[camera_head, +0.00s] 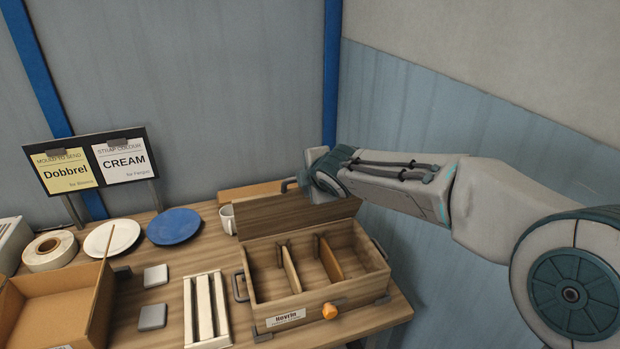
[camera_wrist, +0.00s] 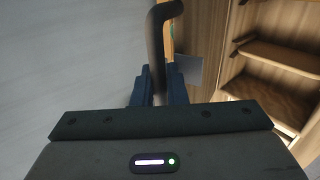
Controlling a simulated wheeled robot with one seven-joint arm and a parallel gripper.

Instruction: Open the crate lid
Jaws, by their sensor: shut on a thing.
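The wooden crate (camera_head: 262,285) stands at the right of the table, with a label on its front and dividers inside. Its lid (camera_head: 290,217) is raised at the back edge, and the compartments show from above. The lid's dark handle (camera_head: 287,185) is at the lid's top edge. My gripper (camera_head: 302,182) is at this handle, partly hidden by my own wrist. In the wrist view, the blue fingers (camera_wrist: 158,88) are shut on the dark handle bar (camera_wrist: 155,45), and the crate's inside (camera_wrist: 285,60) shows at the right.
An orange knob (camera_head: 329,311) is on the crate's front. A white mug (camera_head: 227,219) stands left of the lid. A blue plate (camera_head: 174,226), a white plate (camera_head: 111,238), a slatted rack (camera_head: 207,308) and an open cardboard box (camera_head: 50,300) are further left. Walls stand behind and right.

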